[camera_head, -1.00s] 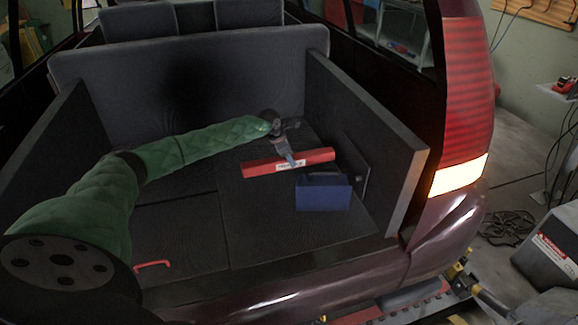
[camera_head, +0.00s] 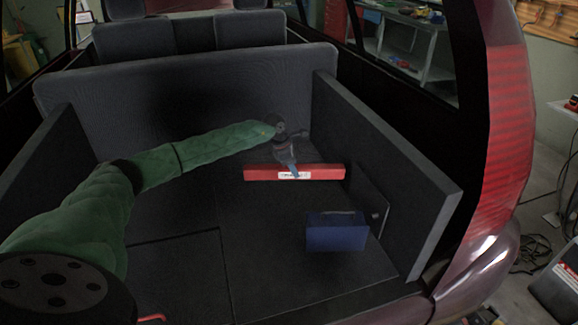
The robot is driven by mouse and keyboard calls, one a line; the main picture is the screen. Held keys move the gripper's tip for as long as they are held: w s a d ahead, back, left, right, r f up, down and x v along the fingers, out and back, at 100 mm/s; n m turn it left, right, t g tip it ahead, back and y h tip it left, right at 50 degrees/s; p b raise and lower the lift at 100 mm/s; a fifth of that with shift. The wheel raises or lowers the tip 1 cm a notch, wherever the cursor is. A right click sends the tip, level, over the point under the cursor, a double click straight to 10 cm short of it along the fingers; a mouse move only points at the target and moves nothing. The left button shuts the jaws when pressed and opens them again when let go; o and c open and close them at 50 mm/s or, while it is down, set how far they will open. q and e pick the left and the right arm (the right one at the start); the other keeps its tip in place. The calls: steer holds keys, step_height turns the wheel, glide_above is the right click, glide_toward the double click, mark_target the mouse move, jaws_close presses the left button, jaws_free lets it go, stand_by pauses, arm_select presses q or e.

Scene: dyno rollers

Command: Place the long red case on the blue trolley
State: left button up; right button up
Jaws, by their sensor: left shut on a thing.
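The long red case (camera_head: 265,173) with a white label is in the car's boot, lying crosswise in the picture. My left arm, in a green sleeve, reaches in from the left. My left gripper (camera_head: 294,170) is shut on the middle of the case, at its label. I cannot tell whether the case is clear of the boot floor. The blue trolley is not in view. My right gripper is not in view.
A blue box (camera_head: 337,233) stands on the boot floor (camera_head: 265,260), in front of the case and to its right. The boot's right side panel (camera_head: 385,165) and the seat back (camera_head: 180,95) bound the space. A bright workbench (camera_head: 410,45) is visible outside.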

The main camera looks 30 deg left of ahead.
arm_select(q)
steer(key=s+d+r+m+g+y, duration=0.1)
steer(key=s+d+r+m+g, duration=0.2)
steer(key=s+d+r+m, duration=0.3)
steer(key=s+d+r+m+g+y, duration=0.1)
steer(key=s+d+r+m+g, duration=0.2)
steer(key=d+r+m, duration=1.2)
steer(key=s+d+r, duration=0.1)
steer(key=s+d, duration=0.2)
steer(key=d, duration=0.3)
steer(key=shift+s+r+g, duration=0.25)
steer(key=shift+s+g, duration=0.05)
steer(key=shift+d+f, duration=0.1)
